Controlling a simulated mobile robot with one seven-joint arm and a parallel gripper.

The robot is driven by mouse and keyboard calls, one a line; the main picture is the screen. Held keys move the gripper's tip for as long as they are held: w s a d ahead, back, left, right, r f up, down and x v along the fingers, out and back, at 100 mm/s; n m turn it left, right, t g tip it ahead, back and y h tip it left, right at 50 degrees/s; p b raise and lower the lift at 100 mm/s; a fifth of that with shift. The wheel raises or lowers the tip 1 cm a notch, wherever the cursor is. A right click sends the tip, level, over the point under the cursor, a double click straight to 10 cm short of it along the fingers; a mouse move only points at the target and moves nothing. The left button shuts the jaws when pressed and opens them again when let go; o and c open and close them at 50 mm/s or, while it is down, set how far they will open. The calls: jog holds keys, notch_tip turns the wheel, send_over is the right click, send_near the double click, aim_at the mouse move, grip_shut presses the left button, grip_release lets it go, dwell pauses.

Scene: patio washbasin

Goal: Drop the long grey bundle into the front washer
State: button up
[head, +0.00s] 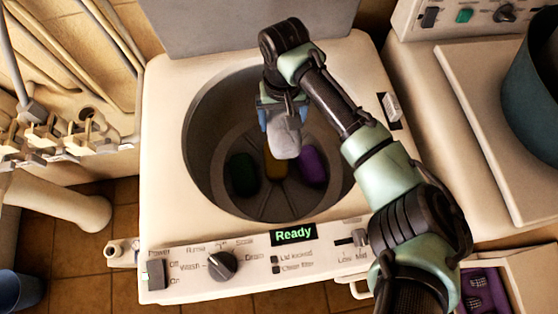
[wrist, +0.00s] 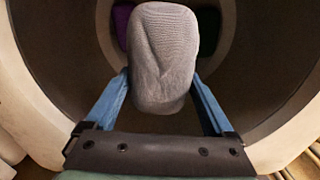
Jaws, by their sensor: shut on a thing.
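The long grey bundle (head: 287,138) is held in my gripper (head: 276,118) over the open drum of the front washer (head: 165,130). In the wrist view the bundle (wrist: 163,58) is knitted-looking and sits between the two blue fingers of my gripper (wrist: 162,100), which are shut on it. The drum is round and dark grey, with a finned bottom (head: 277,198). On that bottom lie a green bundle (head: 243,173), a yellow bundle (head: 272,168) partly hidden behind the grey one, and a purple bundle (head: 312,168). The washer's display (head: 293,235) reads "Ready".
The washer's raised lid (head: 250,25) stands behind the opening. Another machine (head: 480,120) with a blue-green tub (head: 535,90) is at the right. Pipes and taps (head: 60,130) line the left side. A blue bucket (head: 18,290) is at the lower left.

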jog(key=shift+f, duration=0.55)
jog(key=o, duration=1.2)
jog(key=shift+o, duration=0.2)
jog(key=shift+r, duration=0.1)
notch_tip(320, 180, up, 13)
jog(key=b, duration=0.2)
